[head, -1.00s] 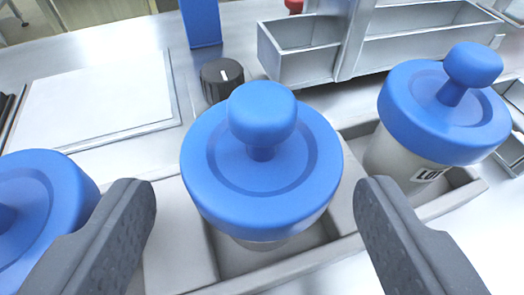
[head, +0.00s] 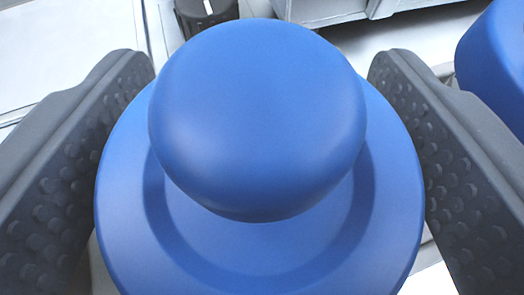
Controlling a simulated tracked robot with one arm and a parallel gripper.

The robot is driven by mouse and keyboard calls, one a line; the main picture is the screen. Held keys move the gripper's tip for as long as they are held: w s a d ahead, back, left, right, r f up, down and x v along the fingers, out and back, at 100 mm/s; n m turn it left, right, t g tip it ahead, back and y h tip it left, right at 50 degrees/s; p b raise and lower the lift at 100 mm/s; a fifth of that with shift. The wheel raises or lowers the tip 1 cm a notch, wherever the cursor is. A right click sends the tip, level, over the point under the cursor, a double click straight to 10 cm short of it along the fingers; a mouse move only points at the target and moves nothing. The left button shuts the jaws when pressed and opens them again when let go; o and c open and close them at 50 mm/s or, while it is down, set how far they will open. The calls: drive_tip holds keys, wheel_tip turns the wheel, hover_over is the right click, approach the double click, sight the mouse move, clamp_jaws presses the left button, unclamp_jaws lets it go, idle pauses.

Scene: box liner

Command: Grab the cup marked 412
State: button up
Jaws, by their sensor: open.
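A cup with a round blue lid (head: 262,262) and a blue knob (head: 258,115) fills the middle of the head view. Its body and any marking are hidden under the lid, so I cannot read 412 on it. My gripper (head: 262,75) is open, with one dark grey finger on each side of the lid. The fingers stand close to the lid's edges; I cannot tell whether they touch it.
Another blue lid (head: 497,62) is close by at the right edge. A black dial (head: 207,14) and a grey metal tray (head: 325,8) lie behind the cup. A pale flat panel (head: 65,45) is at the upper left.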

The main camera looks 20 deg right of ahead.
drive_tip(key=c, duration=0.8)
drive_tip(key=shift+r, duration=0.15)
